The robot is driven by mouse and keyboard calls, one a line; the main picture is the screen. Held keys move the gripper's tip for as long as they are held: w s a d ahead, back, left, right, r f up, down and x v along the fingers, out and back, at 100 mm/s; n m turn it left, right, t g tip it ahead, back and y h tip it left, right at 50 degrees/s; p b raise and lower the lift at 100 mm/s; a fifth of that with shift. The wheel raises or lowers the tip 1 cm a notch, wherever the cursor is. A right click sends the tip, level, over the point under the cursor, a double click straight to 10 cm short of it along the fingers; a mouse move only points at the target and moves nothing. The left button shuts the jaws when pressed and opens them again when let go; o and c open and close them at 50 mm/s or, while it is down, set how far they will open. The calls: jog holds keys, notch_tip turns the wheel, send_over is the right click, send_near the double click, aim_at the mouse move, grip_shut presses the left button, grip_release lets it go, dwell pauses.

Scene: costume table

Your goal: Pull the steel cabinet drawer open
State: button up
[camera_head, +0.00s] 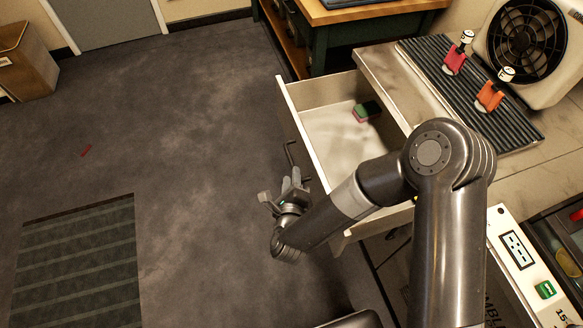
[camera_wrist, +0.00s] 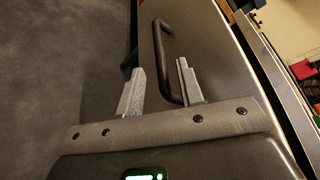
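The steel cabinet drawer (camera_head: 316,128) stands pulled well out from under the worktop, its pale inside showing. Its dark bar handle (camera_head: 289,153) is on the outer front face, and it also shows in the wrist view (camera_wrist: 159,50). My gripper (camera_head: 283,190) is at the front face, by the near part of the handle. In the wrist view my gripper (camera_wrist: 160,85) has its fingers spread, with the handle's end between them, nearer the right finger. A gap shows between the handle and the left finger. My forearm hides the drawer's near part in the head view.
A green and pink sponge (camera_head: 366,111) lies in the drawer. The worktop (camera_head: 376,66) carries a ribbed dark mat (camera_head: 433,60), red and orange objects and a fan (camera_head: 527,40). The floor (camera_head: 190,150) left of the drawer is mostly clear, with a striped mat (camera_head: 80,260).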

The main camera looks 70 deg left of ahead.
jog(key=v, duration=0.5)
jog(key=shift+d+r, duration=0.1)
dwell(0.4)
